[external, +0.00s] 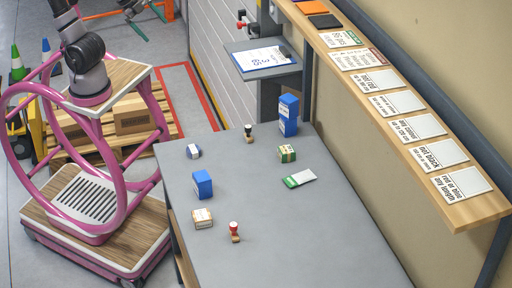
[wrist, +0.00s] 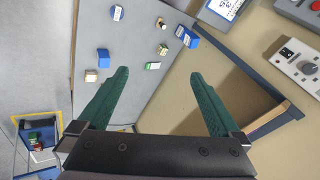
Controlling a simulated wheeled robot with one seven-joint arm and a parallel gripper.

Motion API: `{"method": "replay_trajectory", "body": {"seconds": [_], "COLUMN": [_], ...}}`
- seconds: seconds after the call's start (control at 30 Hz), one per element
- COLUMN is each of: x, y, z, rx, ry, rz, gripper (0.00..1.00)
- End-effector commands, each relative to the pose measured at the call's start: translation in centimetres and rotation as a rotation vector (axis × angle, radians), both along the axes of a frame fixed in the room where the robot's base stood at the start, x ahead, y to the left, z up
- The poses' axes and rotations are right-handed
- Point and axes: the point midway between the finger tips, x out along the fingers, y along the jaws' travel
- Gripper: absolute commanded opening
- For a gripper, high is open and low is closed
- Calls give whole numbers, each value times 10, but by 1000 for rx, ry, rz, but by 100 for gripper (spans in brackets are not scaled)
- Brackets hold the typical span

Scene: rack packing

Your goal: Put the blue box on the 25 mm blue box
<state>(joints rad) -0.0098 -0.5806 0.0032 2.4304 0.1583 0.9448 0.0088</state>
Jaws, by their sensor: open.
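Several blue boxes stand on the grey table. I cannot read which is 25 mm. My gripper (external: 146,20) is at the top left in the external view, away from the table. In the wrist view my gripper (wrist: 158,74) has its green fingers apart, with nothing held.
The table (external: 290,240) also holds a green box (external: 287,153), a flat green-and-white packet (external: 299,178), a tan box (external: 202,218), a red-topped stamp (external: 235,232) and a black-topped stamp (external: 248,134). A card-lined wooden shelf (external: 468,213) runs along the right. The table's front is clear.

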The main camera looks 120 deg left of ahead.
Motion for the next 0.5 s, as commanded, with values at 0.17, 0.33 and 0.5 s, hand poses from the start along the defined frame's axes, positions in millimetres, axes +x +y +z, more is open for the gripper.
{"method": "replay_trajectory", "body": {"seconds": [0.17, 0.33, 0.5], "x": [-30, -36, -36], "y": [-25, -32, -32], "z": [5, 5, 5], "rx": [-137, -176, -174], "ry": [-104, -127, -127], "rz": [26, 33, 32], "gripper": [100, 100, 100]}}
